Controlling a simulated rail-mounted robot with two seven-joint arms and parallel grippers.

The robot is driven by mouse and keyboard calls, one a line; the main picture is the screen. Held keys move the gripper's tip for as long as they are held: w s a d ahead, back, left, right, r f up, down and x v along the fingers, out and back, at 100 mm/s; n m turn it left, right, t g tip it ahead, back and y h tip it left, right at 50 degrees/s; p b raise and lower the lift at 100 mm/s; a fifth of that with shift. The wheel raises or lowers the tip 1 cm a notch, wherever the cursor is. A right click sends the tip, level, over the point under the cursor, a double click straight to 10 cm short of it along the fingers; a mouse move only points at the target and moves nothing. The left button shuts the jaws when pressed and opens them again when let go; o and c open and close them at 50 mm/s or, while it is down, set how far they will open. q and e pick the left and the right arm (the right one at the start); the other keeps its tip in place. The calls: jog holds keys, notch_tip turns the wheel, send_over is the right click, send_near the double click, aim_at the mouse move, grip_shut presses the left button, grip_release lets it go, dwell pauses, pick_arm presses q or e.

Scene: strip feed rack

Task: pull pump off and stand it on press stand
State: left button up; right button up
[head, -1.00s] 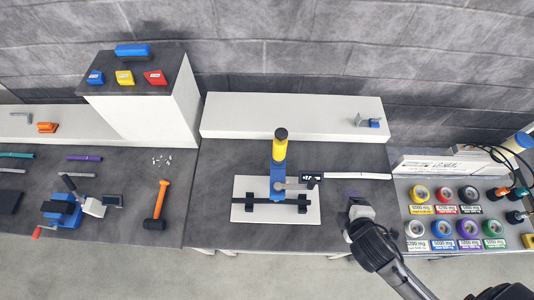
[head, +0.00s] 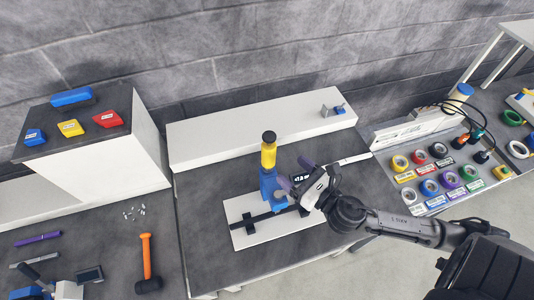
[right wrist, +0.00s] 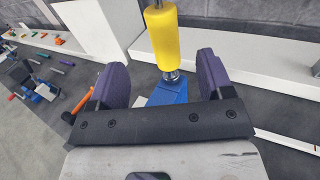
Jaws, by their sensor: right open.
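An upright tool with a blue body (head: 270,186), a yellow sleeve (head: 268,155) and a black knob stands on a white plate (head: 246,236) with a black rail. I cannot tell which part is the pump and which the press stand. My right gripper (head: 296,173) is open, its purple fingers just right of the tool. In the right wrist view, the yellow sleeve (right wrist: 163,38) shows between the spread fingers (right wrist: 161,82), with the blue body (right wrist: 166,92) below; nothing is gripped. The gripper hides part of the tool's right side. My left gripper is out of view.
A long white shelf (head: 215,138) runs behind, with a small grey and blue item (head: 339,109) at its right end. A rack of coloured rolls (head: 430,187) stands at right. An orange hammer (head: 146,262) lies at left. Dark table left of the plate is clear.

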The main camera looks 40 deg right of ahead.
aim_at(274, 154)
jog(key=w, duration=0.3)
jog(key=shift+w+a+r+p, duration=0.1)
jog(key=shift+w+p, duration=0.2)
jog(key=shift+p, duration=0.1)
jog(key=shift+w, duration=0.55)
jog(key=w+p, duration=0.1)
jog(key=w, duration=0.2)
jog(key=shift+w+p, duration=0.35)
jog(key=shift+w, duration=0.05)
jog(key=shift+w+f, duration=0.25)
jog(key=shift+w, duration=0.5)
jog(key=shift+c, duration=0.4)
jog(key=c, duration=1.2)
jog(key=shift+o, duration=0.2)
jog(key=shift+r, duration=0.1)
